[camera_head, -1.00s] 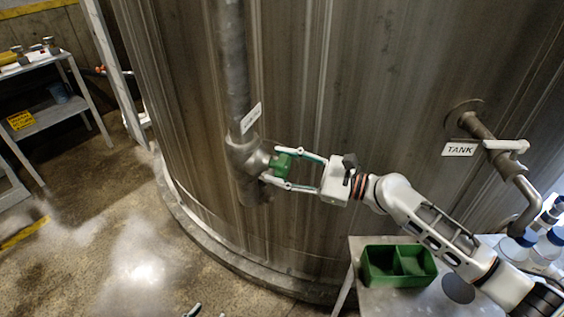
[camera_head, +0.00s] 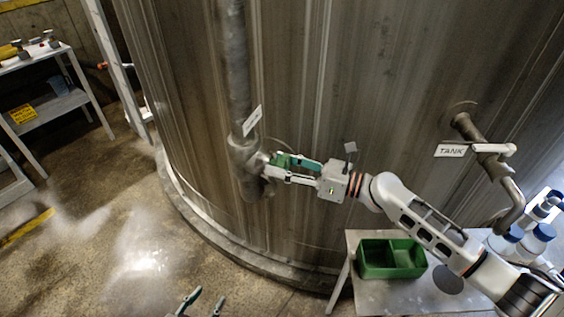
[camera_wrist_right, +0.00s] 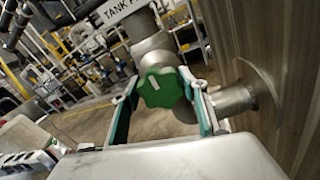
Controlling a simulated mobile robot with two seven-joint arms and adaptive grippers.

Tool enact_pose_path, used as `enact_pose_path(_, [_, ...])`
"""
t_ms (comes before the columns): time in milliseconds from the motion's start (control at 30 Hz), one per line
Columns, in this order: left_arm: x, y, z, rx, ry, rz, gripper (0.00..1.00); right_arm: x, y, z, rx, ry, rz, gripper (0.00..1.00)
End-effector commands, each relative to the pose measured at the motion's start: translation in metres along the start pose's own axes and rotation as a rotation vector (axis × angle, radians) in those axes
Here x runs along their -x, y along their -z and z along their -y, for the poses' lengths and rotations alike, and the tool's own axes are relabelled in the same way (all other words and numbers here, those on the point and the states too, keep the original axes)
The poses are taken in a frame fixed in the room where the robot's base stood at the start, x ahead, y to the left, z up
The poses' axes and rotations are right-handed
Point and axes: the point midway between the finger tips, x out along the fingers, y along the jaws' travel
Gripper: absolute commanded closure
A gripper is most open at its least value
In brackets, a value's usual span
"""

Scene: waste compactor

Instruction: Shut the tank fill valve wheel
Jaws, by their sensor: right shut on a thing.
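The green valve wheel (camera_wrist_right: 161,88) sits on a grey valve body (camera_wrist_right: 152,48) and faces the camera in the right wrist view. It has a small white mark on its face. My right gripper (camera_wrist_right: 165,96) has one finger on each side of the wheel and is shut on it. In the head view my right gripper (camera_head: 272,167) reaches the valve on the vertical pipe (camera_head: 236,75), and its fingers partly hide the wheel. My left gripper (camera_head: 204,302) shows at the bottom edge, fingers apart and empty, away from the valve.
The large tank wall (camera_head: 330,110) stands close behind the valve. A side table (camera_head: 400,298) with a green two-part bin (camera_head: 391,259) and blue-capped bottles is below my right arm. A shelf (camera_head: 55,108) stands at left. The floor between is clear.

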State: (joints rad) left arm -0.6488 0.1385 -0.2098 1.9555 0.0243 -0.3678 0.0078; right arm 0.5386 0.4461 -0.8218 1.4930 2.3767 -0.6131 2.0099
Motion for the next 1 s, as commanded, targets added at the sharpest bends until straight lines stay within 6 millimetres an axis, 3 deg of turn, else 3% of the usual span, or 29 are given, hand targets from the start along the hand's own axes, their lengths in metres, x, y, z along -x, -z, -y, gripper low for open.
enact_pose_path(567, [0.0003,-0.0032,0.0036,0.001,0.007,0.009,0.6,0.0001,0.0011,0.0002,-0.034,0.001,-0.001,0.78])
enact_pose_path(600, [0.0003,-0.0032,0.0036,0.001,0.007,0.009,0.6,0.0001,0.0011,0.0002,-0.033,0.001,-0.001,0.49])
enact_pose_path(633, [0.0004,-0.0032,0.0036,0.001,0.007,0.009,0.6,0.0001,0.0011,0.0002,-0.033,0.001,-0.001,0.41])
enact_pose_path(1000, [0.0017,-0.0038,0.002,0.004,0.006,0.011,0.6,0.0013,0.0005,0.0002,-0.031,0.0,-0.001,0.39])
